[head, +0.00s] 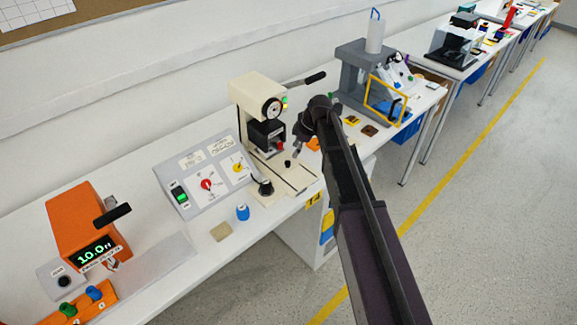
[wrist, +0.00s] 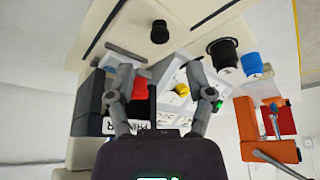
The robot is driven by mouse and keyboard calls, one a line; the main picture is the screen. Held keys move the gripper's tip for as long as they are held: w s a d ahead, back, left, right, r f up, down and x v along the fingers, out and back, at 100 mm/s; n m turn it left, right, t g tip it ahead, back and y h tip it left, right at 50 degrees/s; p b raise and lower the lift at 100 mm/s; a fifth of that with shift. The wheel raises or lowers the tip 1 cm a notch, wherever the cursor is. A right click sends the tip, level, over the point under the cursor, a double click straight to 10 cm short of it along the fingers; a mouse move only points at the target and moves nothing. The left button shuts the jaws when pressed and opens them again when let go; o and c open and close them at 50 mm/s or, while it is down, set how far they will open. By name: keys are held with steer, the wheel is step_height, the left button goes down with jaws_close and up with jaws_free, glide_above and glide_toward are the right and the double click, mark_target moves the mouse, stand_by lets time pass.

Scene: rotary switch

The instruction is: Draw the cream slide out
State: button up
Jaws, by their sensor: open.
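The cream machine (head: 257,100) stands on the bench with a flat cream base. The cream slide (head: 291,175) appears to be the flat plate in that base, between two dark slots, with a small black knob (head: 287,163) on it. In the wrist view the slide (wrist: 180,22) and its upright black knob (wrist: 159,32) show at the top. My gripper (head: 297,150) is above the base, close to the machine's head. In the wrist view my gripper (wrist: 160,72) has its fingers spread, with nothing held; the knob lies beyond the fingertips, apart from them.
A larger black knob (head: 263,186) stands at the base's left corner. A grey control box (head: 205,180) with a red and a yellow knob is to the left. A blue cap (head: 242,212) stands near the bench's front edge. A grey machine (head: 355,70) is to the right.

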mark_target(288, 162)
steer(key=shift+b+x, duration=2.9)
steer(key=shift+x, duration=0.55)
steer(key=shift+d, duration=0.1)
jaws_close()
